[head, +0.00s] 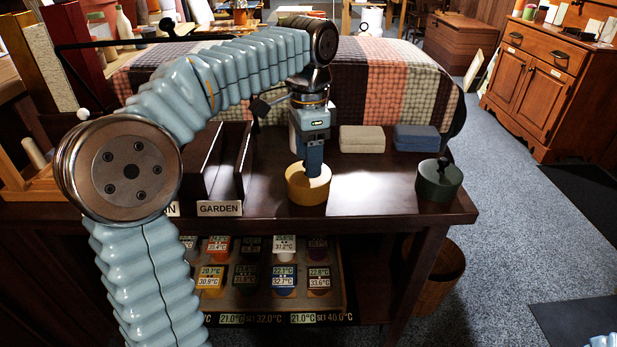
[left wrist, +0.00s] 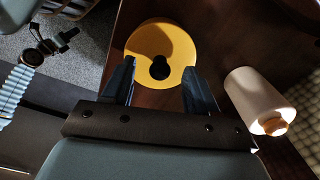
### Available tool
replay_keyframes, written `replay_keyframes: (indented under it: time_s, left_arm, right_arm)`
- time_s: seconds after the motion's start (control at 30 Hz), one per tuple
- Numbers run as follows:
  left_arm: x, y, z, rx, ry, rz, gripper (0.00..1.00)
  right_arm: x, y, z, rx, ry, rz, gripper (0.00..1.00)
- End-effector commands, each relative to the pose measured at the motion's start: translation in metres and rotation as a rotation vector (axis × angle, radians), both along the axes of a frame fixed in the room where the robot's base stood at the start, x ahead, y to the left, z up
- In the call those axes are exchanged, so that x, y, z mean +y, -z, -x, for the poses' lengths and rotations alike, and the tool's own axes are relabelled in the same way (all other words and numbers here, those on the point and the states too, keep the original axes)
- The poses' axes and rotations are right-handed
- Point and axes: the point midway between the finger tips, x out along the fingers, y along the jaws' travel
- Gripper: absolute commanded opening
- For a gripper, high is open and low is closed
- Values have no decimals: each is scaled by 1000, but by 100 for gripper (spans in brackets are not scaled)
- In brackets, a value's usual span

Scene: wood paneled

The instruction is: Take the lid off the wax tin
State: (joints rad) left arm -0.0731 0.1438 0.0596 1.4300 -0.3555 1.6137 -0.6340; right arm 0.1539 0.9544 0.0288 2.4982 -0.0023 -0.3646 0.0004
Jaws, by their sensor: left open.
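A round yellow tin (head: 308,190) stands upright on the dark table, near its front edge. In the left wrist view its yellow lid (left wrist: 180,45) shows a dark round knob (left wrist: 160,68) in the middle. My left gripper (head: 314,170) points down just above this tin. In the left wrist view its two fingers (left wrist: 158,92) are open, on either side of the line to the knob, with nothing held. A dark green tin (head: 438,186) with a knobbed lid stands at the table's right end. No label tells which is the wax tin.
A white cylinder (left wrist: 258,100) with a wooden end stands close to the yellow tin. Beige (head: 362,139) and blue (head: 415,138) blocks lie behind. A GARDEN sign (head: 219,209) and dark upright panels stand left. A shelf below holds several labelled jars. Table between tins is clear.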

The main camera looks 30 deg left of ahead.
Motion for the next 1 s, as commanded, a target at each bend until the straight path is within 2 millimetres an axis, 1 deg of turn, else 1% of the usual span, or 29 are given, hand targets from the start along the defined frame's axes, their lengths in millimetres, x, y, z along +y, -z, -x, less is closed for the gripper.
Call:
replay_keyframes:
  time_s: [0.03,0.1,0.3,0.33,0.7,1.0]
  left_arm:
    - [0,7,0,1,0,1,58]
    - [0,10,0,0,-1,0,58]
    - [0,11,0,0,-1,0,58]
    - [0,11,0,0,-1,0,57]
    - [0,11,0,0,-1,0,0]
    - [0,8,0,-1,-1,0,0]
  right_arm:
    - [0,2,0,0,0,0,43]
    - [0,3,0,0,1,0,43]
    - [0,2,0,0,1,0,43]
    - [0,2,0,0,1,0,43]
    - [0,2,0,0,0,0,43]
    - [0,1,0,0,0,0,43]
